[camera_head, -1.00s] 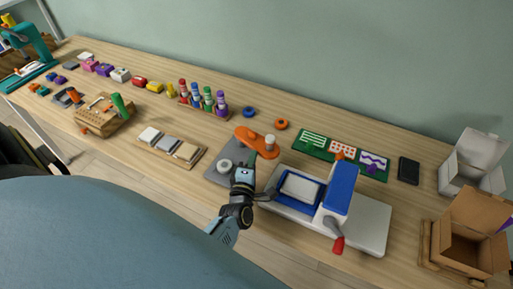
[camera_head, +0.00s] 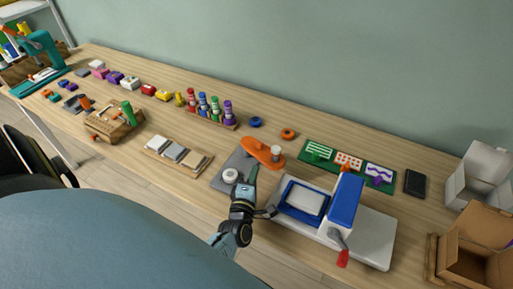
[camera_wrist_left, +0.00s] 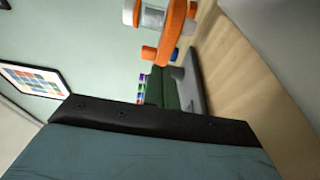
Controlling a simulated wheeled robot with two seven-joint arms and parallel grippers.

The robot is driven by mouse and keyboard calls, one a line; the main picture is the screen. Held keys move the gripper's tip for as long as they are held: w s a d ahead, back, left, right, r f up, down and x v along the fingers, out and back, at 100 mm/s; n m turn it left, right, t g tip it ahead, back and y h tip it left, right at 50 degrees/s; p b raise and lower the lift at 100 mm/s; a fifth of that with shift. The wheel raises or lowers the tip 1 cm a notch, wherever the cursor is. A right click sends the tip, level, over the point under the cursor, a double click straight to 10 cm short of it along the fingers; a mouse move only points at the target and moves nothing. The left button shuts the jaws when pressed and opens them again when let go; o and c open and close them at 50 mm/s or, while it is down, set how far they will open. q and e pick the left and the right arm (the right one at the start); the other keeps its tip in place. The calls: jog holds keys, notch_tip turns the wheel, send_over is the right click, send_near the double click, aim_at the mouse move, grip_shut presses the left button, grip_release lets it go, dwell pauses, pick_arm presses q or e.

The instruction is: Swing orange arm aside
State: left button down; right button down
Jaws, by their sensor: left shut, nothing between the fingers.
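The orange arm (camera_head: 262,152) lies across the far edge of a grey base plate (camera_head: 218,180), which also carries a white round disc (camera_head: 230,175). A pale cylinder stands at the orange arm's right end. My left gripper (camera_head: 253,168) is shut and empty, its fingers over the right side of the plate, just in front of the orange arm. I cannot tell whether they touch it. In the left wrist view the orange arm (camera_wrist_left: 178,22) shows near the top, beyond the dark green fingers (camera_wrist_left: 164,88). My right gripper is not in view.
A white and blue press (camera_head: 346,200) with a red-tipped handle stands close on the right. A tray of sample blocks (camera_head: 178,153) lies to the left. Blue (camera_head: 255,122) and orange (camera_head: 288,133) rings and a green board (camera_head: 320,153) lie behind.

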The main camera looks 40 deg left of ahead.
pick_arm(q)
jog(key=s+d, duration=0.3)
jog(key=shift+s, duration=0.25)
jog(key=d, duration=0.1)
jog(key=s+d, duration=0.1)
jog(key=d, duration=0.1)
jog(key=s+d, duration=0.1)
jog(key=d, duration=0.1)
jog(key=shift+d+b, duration=0.25)
jog(key=shift+b, duration=0.15)
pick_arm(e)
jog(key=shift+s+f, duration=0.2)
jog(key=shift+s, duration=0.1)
pick_arm(q)
jog(key=shift+s, duration=0.1)
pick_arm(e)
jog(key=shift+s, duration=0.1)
